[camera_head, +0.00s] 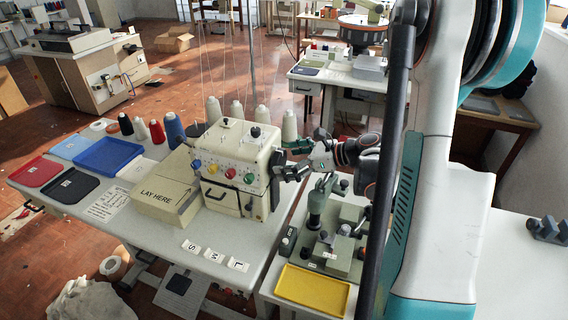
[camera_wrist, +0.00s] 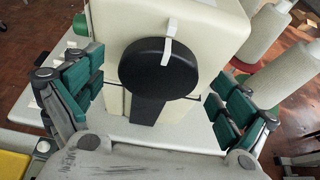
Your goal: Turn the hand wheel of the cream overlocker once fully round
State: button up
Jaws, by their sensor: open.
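The cream overlocker (camera_head: 228,158) stands on the pale table, with coloured dials on its front. In the wrist view its cream side (camera_wrist: 222,33) fills the upper middle. The black round hand wheel (camera_wrist: 158,68) sits on that side, with a white strip (camera_wrist: 168,42) over its top rim.
Thread cones (camera_wrist: 288,58) stand right of the wheel in the wrist view. A green-grey machine (camera_head: 330,235) and a yellow tray (camera_head: 312,287) lie close to my arm. Blue (camera_head: 107,156), red (camera_head: 36,171) and black trays are at the table's left.

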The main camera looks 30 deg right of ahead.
jog(key=shift+w+a+f, duration=0.2)
jog(key=shift+w+a, duration=0.15)
jog(key=shift+w, duration=0.05)
jog(key=c, duration=1)
jog(key=shift+c, duration=0.2)
jog(key=shift+m+y, duration=0.3)
jog(key=shift+w+d+f+m+g+b, duration=0.1)
jog(key=shift+d+m+g+b, duration=0.15)
jog(key=shift+m+b, duration=0.35)
jog(key=shift+w+d+m+g+y+b, duration=0.15)
jog(key=shift+m+g+y+b, duration=0.4)
jog(key=shift+m+y, duration=0.55)
